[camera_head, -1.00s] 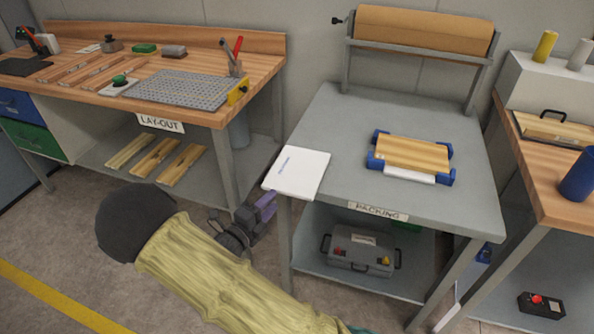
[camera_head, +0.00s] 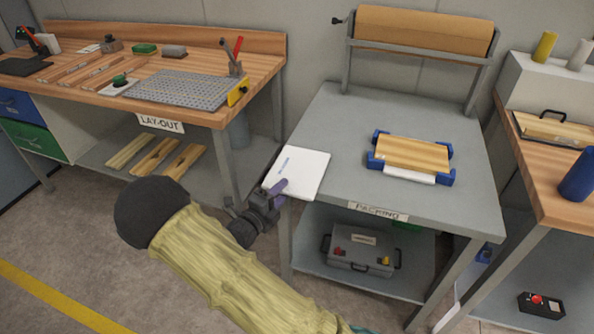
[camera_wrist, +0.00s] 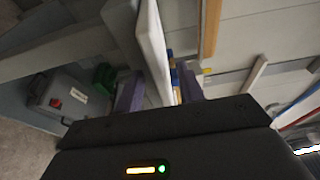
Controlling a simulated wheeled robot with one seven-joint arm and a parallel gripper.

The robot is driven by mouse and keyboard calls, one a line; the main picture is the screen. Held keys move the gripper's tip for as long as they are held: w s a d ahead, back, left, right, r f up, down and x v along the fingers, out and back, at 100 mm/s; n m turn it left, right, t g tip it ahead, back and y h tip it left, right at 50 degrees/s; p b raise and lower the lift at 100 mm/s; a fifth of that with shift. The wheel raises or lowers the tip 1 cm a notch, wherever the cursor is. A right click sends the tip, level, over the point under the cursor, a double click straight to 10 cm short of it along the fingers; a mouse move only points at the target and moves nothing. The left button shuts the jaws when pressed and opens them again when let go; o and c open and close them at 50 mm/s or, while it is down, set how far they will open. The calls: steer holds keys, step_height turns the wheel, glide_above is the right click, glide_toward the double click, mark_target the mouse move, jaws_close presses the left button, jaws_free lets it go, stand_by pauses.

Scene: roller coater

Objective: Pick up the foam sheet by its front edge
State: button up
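The white foam sheet (camera_head: 304,170) lies on the left front corner of the packing table and juts a little past its edge. It has small blue print on top. My gripper (camera_head: 279,191) is at the sheet's front left edge, with one purple finger showing over its top face. In the wrist view the sheet (camera_wrist: 151,45) shows edge-on between the two purple fingers of my open gripper (camera_wrist: 159,88). A gap shows between the sheet and the right finger; the left finger is close to the sheet, and I cannot tell if it touches.
The packing table (camera_head: 345,130) carries a wooden board in a blue-cornered holder (camera_head: 412,155) right of the sheet. A brown paper roll (camera_head: 425,30) stands behind. A grey case (camera_head: 360,252) sits on the shelf below. The lay-out bench (camera_head: 190,105) stands to the left.

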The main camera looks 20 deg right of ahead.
jaws_close()
steer(key=shift+r, duration=0.1)
stand_by(0.3)
step_height(320, 180, up, 10)
steer(key=p, duration=0.1)
stand_by(0.4)
stand_by(0.4)
